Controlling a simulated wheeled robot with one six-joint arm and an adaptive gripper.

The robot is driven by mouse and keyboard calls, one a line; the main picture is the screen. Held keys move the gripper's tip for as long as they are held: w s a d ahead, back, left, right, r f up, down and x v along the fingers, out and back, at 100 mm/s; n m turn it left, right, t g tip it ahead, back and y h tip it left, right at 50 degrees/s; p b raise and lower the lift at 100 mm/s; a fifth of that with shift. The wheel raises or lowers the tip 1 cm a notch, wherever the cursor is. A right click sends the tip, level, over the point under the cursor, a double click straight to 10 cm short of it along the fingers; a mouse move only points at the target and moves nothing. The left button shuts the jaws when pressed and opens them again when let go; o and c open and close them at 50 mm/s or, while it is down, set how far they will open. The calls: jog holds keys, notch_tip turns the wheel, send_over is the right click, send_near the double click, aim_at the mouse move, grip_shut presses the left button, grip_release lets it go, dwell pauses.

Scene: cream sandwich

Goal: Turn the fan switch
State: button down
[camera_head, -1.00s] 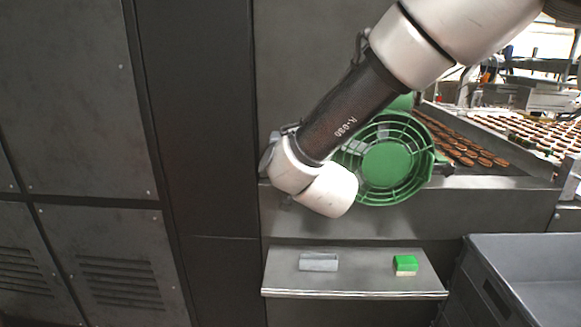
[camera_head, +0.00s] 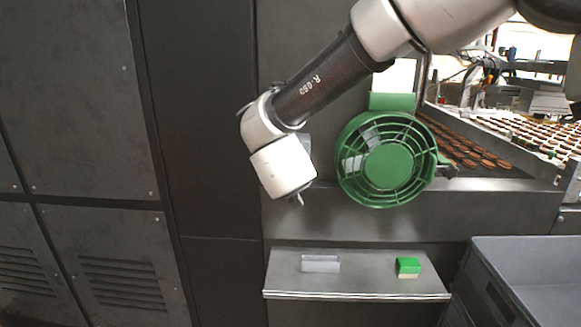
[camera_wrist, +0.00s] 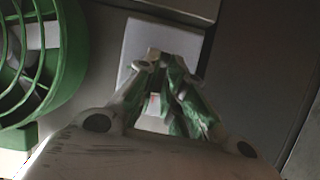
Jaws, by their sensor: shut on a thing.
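The green round fan (camera_head: 388,165) with a ring guard is mounted on the dark machine front, right of my arm in the head view. It also shows at the left of the wrist view (camera_wrist: 70,55). My gripper (camera_wrist: 155,62) is over a pale grey switch box (camera_wrist: 133,40) beside the fan in the wrist view. The fingertips are close together, shut on the fan switch at the face of this box. The switch is mostly hidden by the fingers, so its turn position cannot be told. In the head view my wrist covers most of the gripper.
A metal shelf (camera_head: 355,284) below holds a grey block (camera_head: 320,263) and a green-topped sponge-like block (camera_head: 408,267). A grey crate (camera_head: 530,250) stands at the lower right. A conveyor with many round biscuits (camera_head: 475,152) lies behind the fan.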

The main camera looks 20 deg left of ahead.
jog(key=shift+n+h, duration=0.3)
dwell(0.4)
jog(key=c, duration=1.5)
grip_release()
jog(key=v, duration=1.2)
